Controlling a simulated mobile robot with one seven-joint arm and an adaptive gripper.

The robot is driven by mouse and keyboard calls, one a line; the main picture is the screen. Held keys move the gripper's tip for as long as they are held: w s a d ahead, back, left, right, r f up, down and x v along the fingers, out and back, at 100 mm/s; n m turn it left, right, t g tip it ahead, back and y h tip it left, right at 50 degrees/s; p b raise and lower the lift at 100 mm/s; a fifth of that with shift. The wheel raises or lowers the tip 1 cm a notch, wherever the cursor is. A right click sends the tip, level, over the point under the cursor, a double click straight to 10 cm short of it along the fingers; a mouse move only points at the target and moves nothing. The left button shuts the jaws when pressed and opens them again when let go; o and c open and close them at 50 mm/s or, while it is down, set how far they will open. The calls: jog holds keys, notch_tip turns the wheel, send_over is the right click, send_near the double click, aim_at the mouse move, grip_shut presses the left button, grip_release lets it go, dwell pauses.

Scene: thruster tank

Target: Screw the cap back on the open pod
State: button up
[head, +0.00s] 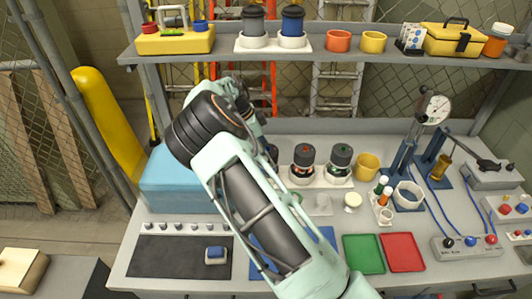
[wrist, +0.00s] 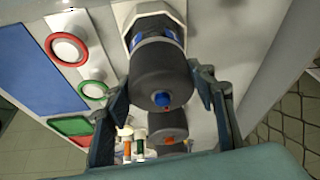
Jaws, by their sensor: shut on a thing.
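My gripper (wrist: 160,95) is shut on a dark rounded cap (wrist: 155,75) with a blue knob at its centre. The cap is over a pod body with blue marks (wrist: 150,28), which stands in a pale socket. I cannot tell whether the cap is threaded or only resting there. A second dark-capped pod (wrist: 168,130) with an orange-red knob is just beyond it. The red-marked pod (head: 303,162) and the green-marked pod (head: 339,160) stand capped, right of my arm.
Green (head: 363,254) and red (head: 402,252) mats lie in front. A blue box (head: 178,182) is at left. A shelf (head: 330,56) crosses above the bench.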

jog(key=shift+s+d+f+m, duration=0.1)
jog(key=shift+s+d+m, duration=0.1)
jog(key=shift+d+m, duration=0.1)
jog(key=o, duration=1.1)
jog(key=shift+o, duration=0.2)
jog(key=shift+a, duration=0.15)
